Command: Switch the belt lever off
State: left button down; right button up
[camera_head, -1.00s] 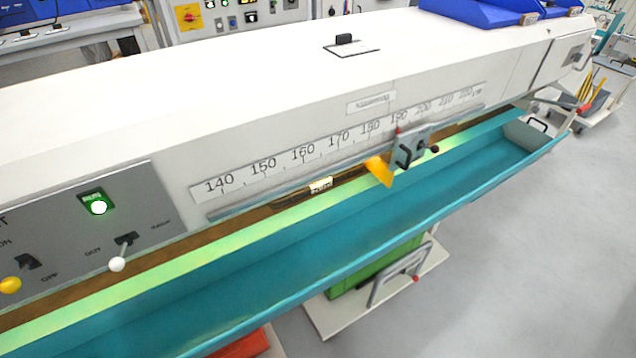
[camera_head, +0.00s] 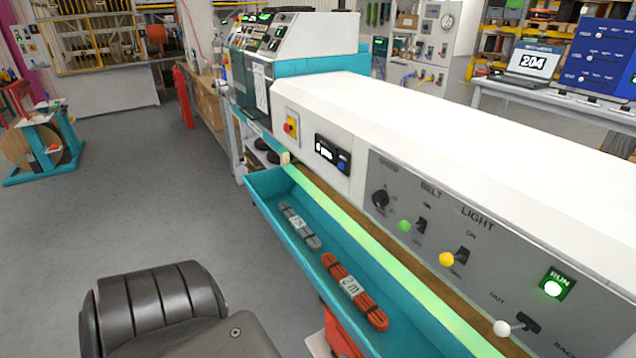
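The belt lever (camera_head: 404,226) has a green knob and sits under the word BELT on the grey control panel (camera_head: 400,185) of the long white machine. Its knob sticks out toward me from a dark slot. I cannot tell for sure whether it stands at on or off. The green RUN lamp (camera_head: 553,288) on the same panel is lit. Neither gripper shows in the head view, and nothing touches the lever.
A yellow-knobbed LIGHT lever (camera_head: 446,259) and a white-knobbed lever (camera_head: 501,328) are right of the belt lever. A round dark dial (camera_head: 380,199) is left. A teal trough (camera_head: 290,235) below holds a grey cable coil (camera_head: 299,226) and a red one (camera_head: 354,291).

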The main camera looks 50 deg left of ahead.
aim_at(403, 225)
jog(key=u, duration=1.2)
jog(key=k, duration=0.55)
jog(key=u, duration=0.3)
